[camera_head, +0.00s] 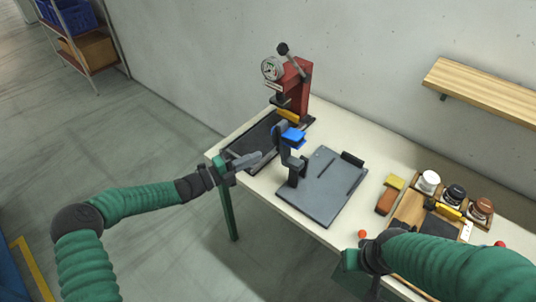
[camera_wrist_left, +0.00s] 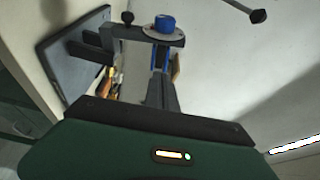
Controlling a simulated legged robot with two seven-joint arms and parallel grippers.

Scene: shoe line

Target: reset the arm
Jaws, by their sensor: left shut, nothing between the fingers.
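My left arm (camera_head: 120,205), green with dark joints, comes in from the left. My left gripper (camera_head: 256,159) is shut and empty over the table's left end, beside a grey stand with a blue top (camera_head: 292,138). In the left wrist view the gripper's dark fingers (camera_wrist_left: 160,92) are close together, with the stand's blue knob (camera_wrist_left: 165,22) beyond them. My right arm (camera_head: 450,262) comes in from the lower right. Its gripper (camera_head: 365,262) is low at the table's front edge; its fingers cannot be made out.
A red press with a gauge (camera_head: 294,82) stands at the table's back left. A grey plate (camera_head: 325,195) lies mid-table. Several jars (camera_head: 429,181) and a wooden tray (camera_head: 410,208) are on the right. A wooden shelf (camera_head: 485,88) is on the wall. Open floor (camera_head: 140,130) lies left.

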